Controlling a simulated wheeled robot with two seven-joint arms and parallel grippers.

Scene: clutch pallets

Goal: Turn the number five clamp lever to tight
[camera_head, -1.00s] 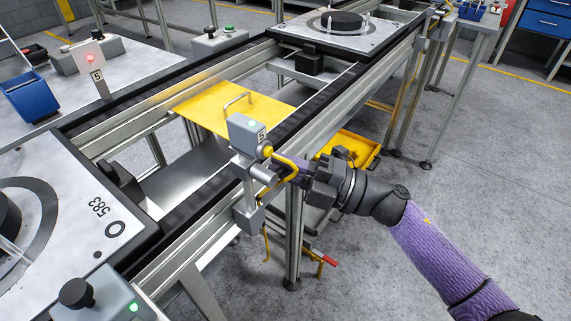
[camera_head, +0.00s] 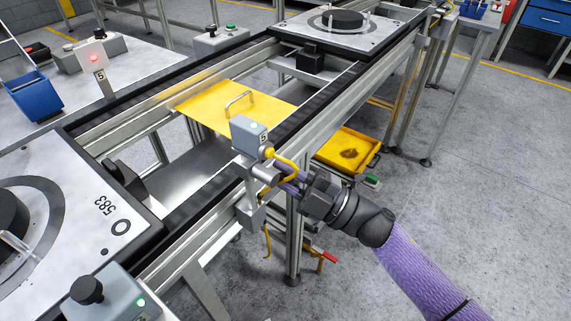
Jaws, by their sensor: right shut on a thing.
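My left gripper is not in view.
A yellow plate (camera_head: 222,106) with a handle bridges the conveyor rails. A pallet marked 583 (camera_head: 92,229) is at left, another pallet (camera_head: 325,41) at the far end. A yellow tray (camera_head: 343,163) sits low behind my arm. Open floor lies at right.

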